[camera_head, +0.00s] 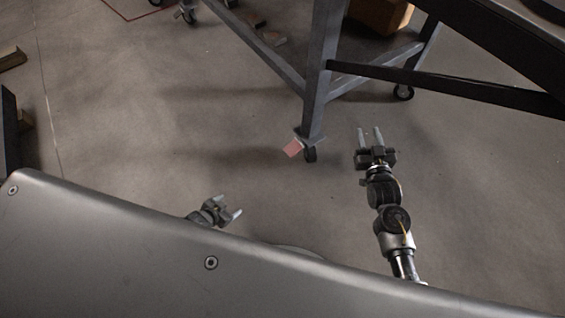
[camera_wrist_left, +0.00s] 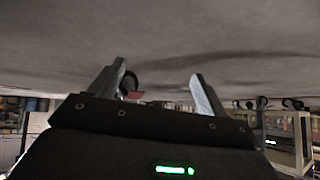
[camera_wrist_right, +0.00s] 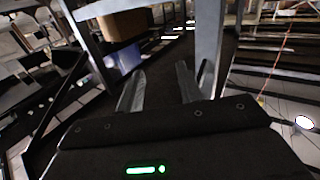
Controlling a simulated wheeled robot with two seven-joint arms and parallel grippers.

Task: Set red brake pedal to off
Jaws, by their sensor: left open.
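The red brake pedal (camera_head: 293,148) sits at the foot of a grey cart leg, beside a dark caster wheel (camera_head: 310,154). In the left wrist view the red pedal (camera_wrist_left: 135,95) is small and partly hidden behind the left finger. Whether it is on or off I cannot tell. My left gripper (camera_head: 229,207) is open and empty, low and to the left of the pedal, apart from it. My right gripper (camera_head: 369,133) is open and empty, to the right of the pedal and caster. In the right wrist view its fingers (camera_wrist_right: 160,70) are apart with nothing between them.
A cardboard box (camera_head: 381,13) is at the top. Bare floor lies around the pedal and between my grippers. My own body covers the bottom.

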